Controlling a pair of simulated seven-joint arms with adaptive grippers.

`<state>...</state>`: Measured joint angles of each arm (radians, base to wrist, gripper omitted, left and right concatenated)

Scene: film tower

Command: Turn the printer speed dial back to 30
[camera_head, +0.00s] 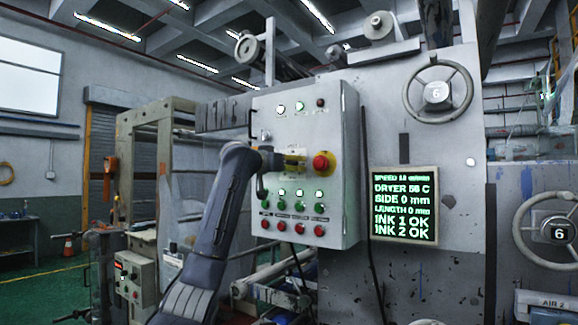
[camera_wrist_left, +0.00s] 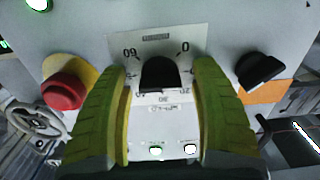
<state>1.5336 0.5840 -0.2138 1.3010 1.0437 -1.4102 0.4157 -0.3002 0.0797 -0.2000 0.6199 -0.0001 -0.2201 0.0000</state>
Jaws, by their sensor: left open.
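The speed dial (camera_wrist_left: 158,74) is a black knob on a white scale plate (camera_wrist_left: 190,42) in the left wrist view, with 60, 0, 20 and 30 printed around it. Its pointing direction is not clear. My left gripper (camera_wrist_left: 165,88) is open, with one yellow-green finger on each side of the knob; I cannot tell whether they touch it. In the head view my left gripper (camera_head: 293,161) is at the middle of the grey control box (camera_head: 325,105) and hides the dial. The green-lettered display (camera_head: 404,205) has a SPEED line too small to read surely. My right gripper is not in view.
A red mushroom button (camera_head: 321,162) on a yellow base sits beside the dial; it also shows in the left wrist view (camera_wrist_left: 64,92). A black switch (camera_wrist_left: 262,69) is on the other side. Lit green and red buttons (camera_head: 298,228) sit below. A handwheel (camera_head: 437,93) is at upper right.

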